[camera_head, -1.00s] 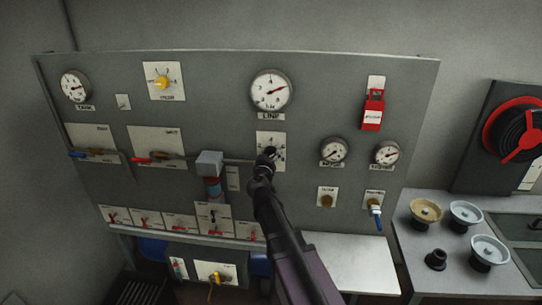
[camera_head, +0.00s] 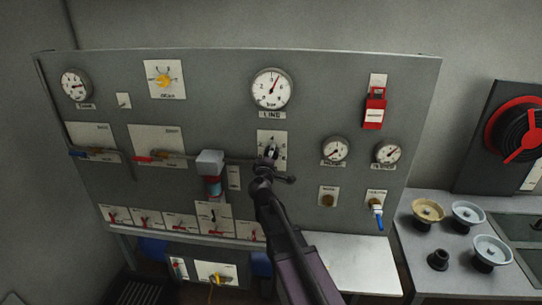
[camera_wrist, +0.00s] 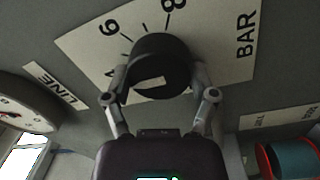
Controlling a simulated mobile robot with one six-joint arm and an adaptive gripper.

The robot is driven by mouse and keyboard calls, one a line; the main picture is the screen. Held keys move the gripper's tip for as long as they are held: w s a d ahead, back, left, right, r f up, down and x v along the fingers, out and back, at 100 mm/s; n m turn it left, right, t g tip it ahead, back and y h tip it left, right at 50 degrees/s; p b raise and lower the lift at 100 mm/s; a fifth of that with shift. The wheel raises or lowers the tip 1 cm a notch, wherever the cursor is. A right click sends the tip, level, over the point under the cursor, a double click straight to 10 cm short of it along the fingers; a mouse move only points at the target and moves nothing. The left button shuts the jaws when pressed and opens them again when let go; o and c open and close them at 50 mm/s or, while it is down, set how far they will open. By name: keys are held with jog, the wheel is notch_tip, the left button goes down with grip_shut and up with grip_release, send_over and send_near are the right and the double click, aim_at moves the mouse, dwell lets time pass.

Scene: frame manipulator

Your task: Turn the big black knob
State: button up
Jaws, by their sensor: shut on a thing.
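The big black knob (camera_head: 271,152) sits on a white scale plate (camera_head: 272,138) below the LINE gauge (camera_head: 271,89). In the wrist view the knob (camera_wrist: 158,62) is a thick black disc with a pale mark on its face, and its plate (camera_wrist: 225,45) reads BAR. My gripper (camera_wrist: 160,82) has one finger on each side of the knob and is shut on it. In the head view my gripper (camera_head: 268,168) covers the lower part of the knob and plate. The LINE gauge needle points up and slightly right.
A grey block (camera_head: 210,162) on a red and blue fitting stands close left of my gripper. Two small gauges (camera_head: 335,150) (camera_head: 387,153) and a red lockout (camera_head: 374,108) are to the right. Lever plates (camera_head: 213,217) lie below. A table at right holds several handwheels (camera_head: 427,211).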

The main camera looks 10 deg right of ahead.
jog(key=n, duration=0.7)
jog(key=shift+f+y, duration=0.15)
jog(key=shift+y, duration=0.15)
jog(key=n, duration=0.5)
jog(key=shift+d+n, duration=0.1)
jog(key=shift+n, duration=0.3)
jog(key=o, duration=1)
jog(key=shift+f, duration=0.1)
jog(key=shift+o, duration=0.2)
jog(key=shift+y, duration=0.3)
